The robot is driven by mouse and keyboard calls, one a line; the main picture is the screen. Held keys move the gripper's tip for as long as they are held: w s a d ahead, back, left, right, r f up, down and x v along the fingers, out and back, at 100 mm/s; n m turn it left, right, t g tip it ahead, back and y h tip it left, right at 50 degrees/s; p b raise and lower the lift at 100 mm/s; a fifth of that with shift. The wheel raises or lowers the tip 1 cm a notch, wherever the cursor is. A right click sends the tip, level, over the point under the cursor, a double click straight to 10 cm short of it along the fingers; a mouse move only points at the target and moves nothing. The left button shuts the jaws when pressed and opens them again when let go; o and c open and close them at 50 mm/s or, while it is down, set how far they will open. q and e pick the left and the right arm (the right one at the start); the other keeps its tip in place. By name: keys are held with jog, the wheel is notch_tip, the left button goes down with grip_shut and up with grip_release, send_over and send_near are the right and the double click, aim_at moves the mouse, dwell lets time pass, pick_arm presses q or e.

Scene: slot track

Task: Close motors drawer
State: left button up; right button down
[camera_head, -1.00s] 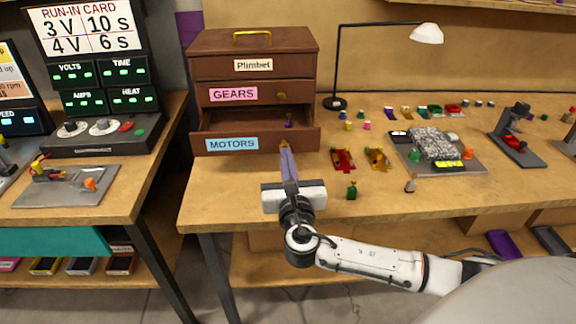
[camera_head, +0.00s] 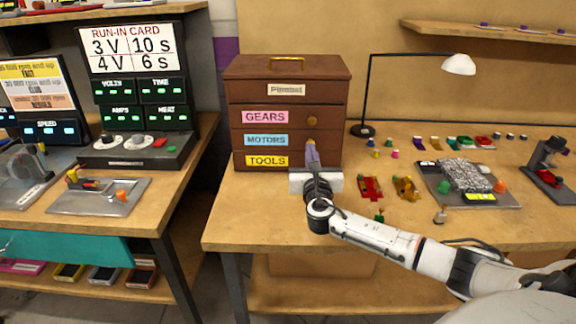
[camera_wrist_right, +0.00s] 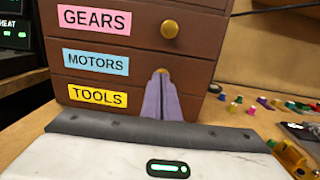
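The motors drawer (camera_head: 280,140), with a blue label, sits in the brown cabinet (camera_head: 290,67), its front level with the drawers above and below. It also shows in the wrist view (camera_wrist_right: 95,62). My right gripper (camera_head: 311,149) has its purple fingers together, with their tips at the right part of the motors drawer front, by its gold knob. In the wrist view the fingers (camera_wrist_right: 160,78) stand side by side with only a thin line between them. The tips overlap the knob, and no clear grip on it shows. The drawer's inside is hidden. My left gripper is out of view.
The gears drawer (camera_head: 265,117) above and the tools drawer (camera_head: 267,161) below are shut. A desk lamp (camera_head: 458,65) stands right of the cabinet. Small red and yellow parts (camera_head: 370,188) lie near my right arm. The bench front left of my gripper is clear.

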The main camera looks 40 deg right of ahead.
jog(key=shift+d+r, duration=0.3)
jog(key=shift+d, duration=0.25)
jog(key=shift+s, duration=0.1)
jog(key=shift+r, duration=0.1)
jog(key=p+v, duration=0.2)
jog(key=v, duration=1.2)
jog(key=shift+a+f, duration=0.4)
jog(key=shift+a, duration=0.1)
